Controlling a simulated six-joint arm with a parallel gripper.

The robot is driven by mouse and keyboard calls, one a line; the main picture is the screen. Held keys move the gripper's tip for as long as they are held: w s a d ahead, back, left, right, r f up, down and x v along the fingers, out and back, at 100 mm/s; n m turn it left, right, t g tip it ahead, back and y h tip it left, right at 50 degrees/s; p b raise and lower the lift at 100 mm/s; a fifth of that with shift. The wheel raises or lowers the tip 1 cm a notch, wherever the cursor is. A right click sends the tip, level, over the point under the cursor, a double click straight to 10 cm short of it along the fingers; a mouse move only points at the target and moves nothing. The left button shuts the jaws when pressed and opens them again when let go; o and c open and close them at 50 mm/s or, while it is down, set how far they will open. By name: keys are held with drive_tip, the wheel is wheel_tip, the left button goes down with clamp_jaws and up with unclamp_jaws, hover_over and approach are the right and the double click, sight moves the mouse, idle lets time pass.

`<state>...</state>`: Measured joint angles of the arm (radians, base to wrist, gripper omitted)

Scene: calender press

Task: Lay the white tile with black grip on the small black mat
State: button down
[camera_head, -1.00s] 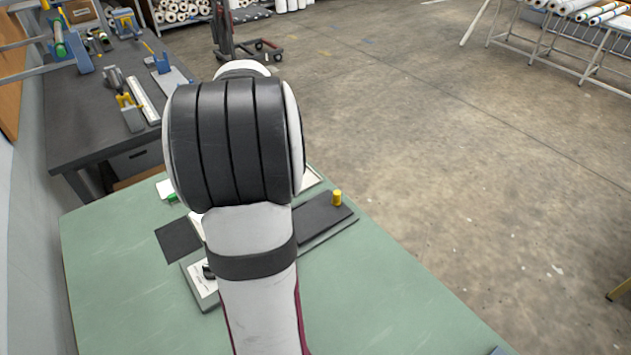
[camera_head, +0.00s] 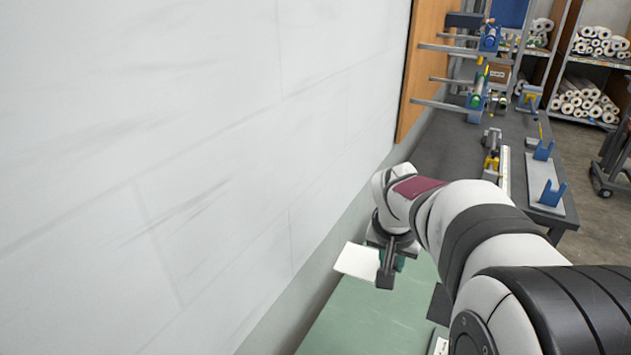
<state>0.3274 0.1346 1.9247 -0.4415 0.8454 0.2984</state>
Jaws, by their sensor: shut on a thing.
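My gripper (camera_head: 386,276) is shut and holds a white tile (camera_head: 356,261) above the far left of the green table, near the wall. The tile sticks out to the left of the dark jaws, and its grip is hidden by them, so its colour cannot be told. A dark green patch (camera_head: 399,263) shows just right of the jaws; what it belongs to is unclear. The small black mat (camera_head: 439,305) lies on the table to the right and nearer, apart from the tile and partly hidden by my arm.
The green table (camera_head: 365,325) has clear room left of the mat. A white plate (camera_head: 440,346) with print shows in part at the bottom. The pale wall (camera_head: 200,150) runs close along the left. A dark bench (camera_head: 450,150) with blue fixtures stands behind.

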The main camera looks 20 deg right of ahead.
drive_tip(key=d+f+m+g, duration=0.2)
drive_tip(key=d+f+m, duration=0.3)
drive_tip(key=d+m, duration=0.1)
drive_tip(key=d+f+m+g, duration=0.2)
drive_tip(key=d+f+m, duration=0.4)
drive_tip(key=d+f+m+g, duration=0.2)
drive_tip(key=d+f+m, duration=0.4)
drive_tip(key=shift+s+d+f+m+g, duration=0.1)
drive_tip(key=shift+s+d+m+g, duration=0.05)
drive_tip(key=shift+d+m+g, duration=0.2)
drive_tip(key=shift+f, duration=1.6)
drive_tip(key=shift+f, duration=0.15)
drive_tip(key=shift+f, duration=0.6)
drive_tip(key=shift+f, duration=0.35)
drive_tip(key=shift+f, duration=0.2)
drive_tip(key=shift+f, duration=0.1)
